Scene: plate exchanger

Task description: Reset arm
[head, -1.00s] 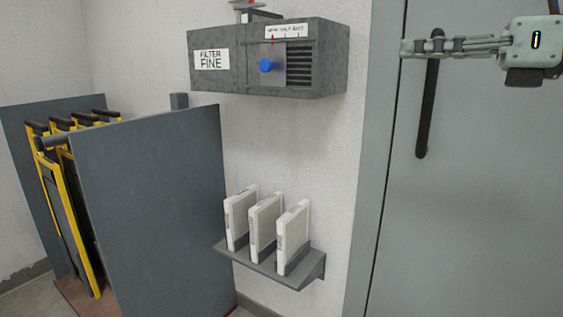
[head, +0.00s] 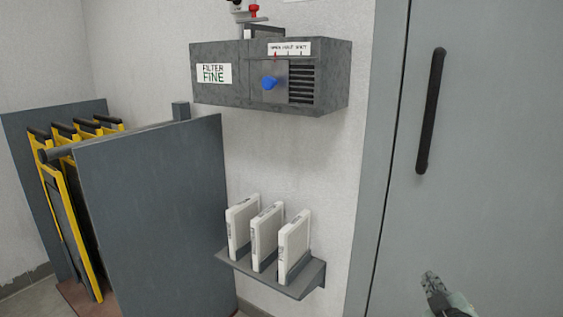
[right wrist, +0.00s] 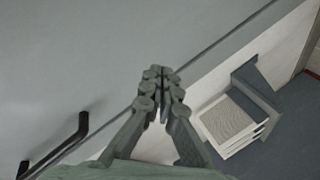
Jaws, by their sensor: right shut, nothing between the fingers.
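My right gripper (head: 432,283) shows at the bottom right of the head view, in front of the grey door and below its handle. It also shows in the middle of the right wrist view (right wrist: 163,80), where its fingertips are together with nothing between them. My left gripper is in neither view. The black door handle (head: 431,112) stands upright on the grey door (head: 500,150), apart from my right gripper. The handle also shows at the lower left of the right wrist view (right wrist: 72,138).
A grey filter box (head: 325,98) with a blue knob (head: 269,83) hangs on the wall. Below it, a shelf (head: 300,286) holds three white filters (head: 265,236). At left, a grey panel (head: 150,210) stands beside several yellow-edged plates (head: 72,235). The space before the door is clear.

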